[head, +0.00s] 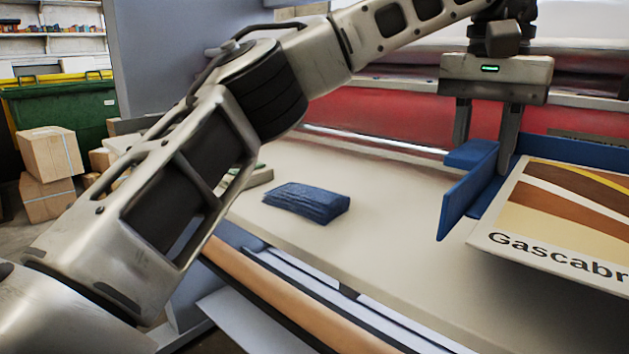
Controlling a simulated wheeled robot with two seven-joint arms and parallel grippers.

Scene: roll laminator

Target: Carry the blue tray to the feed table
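The blue tray (466,200) is at the right, cut off by the picture edge. It bears a printed sheet or board (560,235) in brown, cream and yellow with the letters "Gascabr". My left gripper (486,158) points down at the tray's left end. Its two fingers stand on either side of the blue tab there, which fills the gap, so it looks shut on the tray. The pale feed table (385,220) lies below and to the left of the tray. Any gap beneath the tray is hard to judge. My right gripper is out of view.
A stack of dark blue cloths or sheets (306,202) lies on the table's left part. The laminator's red roller (390,118) runs along the back. A tan roller (290,300) runs below the front edge. Cardboard boxes (50,155) and a green bin (65,108) stand far left.

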